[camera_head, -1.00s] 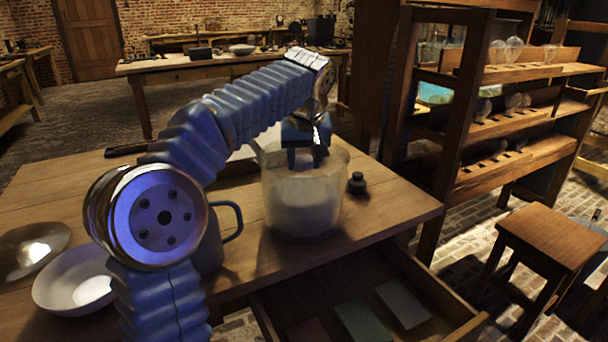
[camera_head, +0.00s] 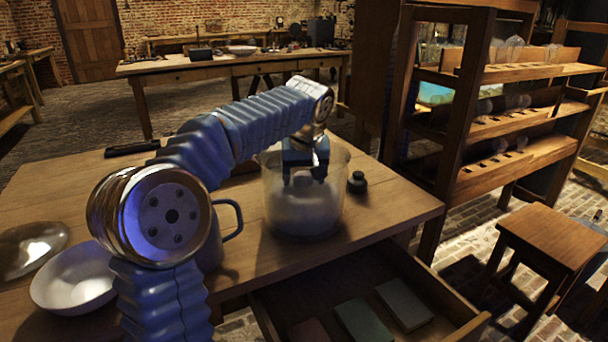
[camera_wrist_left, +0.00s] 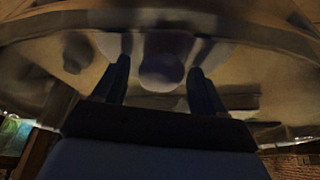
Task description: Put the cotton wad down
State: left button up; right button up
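A large clear glass jar (camera_head: 275,205) stands on the wooden table, with a pale mass (camera_head: 305,210) in its lower part. My left gripper (camera_head: 305,179) reaches down through the mouth of the jar, its two fingers pointing down and apart. In the left wrist view the fingers (camera_wrist_left: 160,82) are spread, with a pale rounded thing (camera_wrist_left: 162,65) seen between them and a gap on each side. This may be the cotton wad, but the view is dark and I cannot tell for certain. My right gripper is not in view.
A small dark bottle (camera_head: 357,183) stands right of the jar. A grey mug (camera_head: 232,222) and a white bowl (camera_head: 70,280) are to the left, partly behind my arm. An open drawer (camera_head: 450,318) juts out in front. A shelf rack (camera_head: 520,155) stands at the right.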

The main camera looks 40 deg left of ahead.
pick_arm(q)
jog(key=shift+d+r, duration=0.1)
jog(key=shift+r, duration=0.4)
jog(key=p+v, duration=0.1)
jog(key=v, duration=1)
jog(key=shift+r+p, duration=0.15)
jog(key=shift+p, duration=0.25)
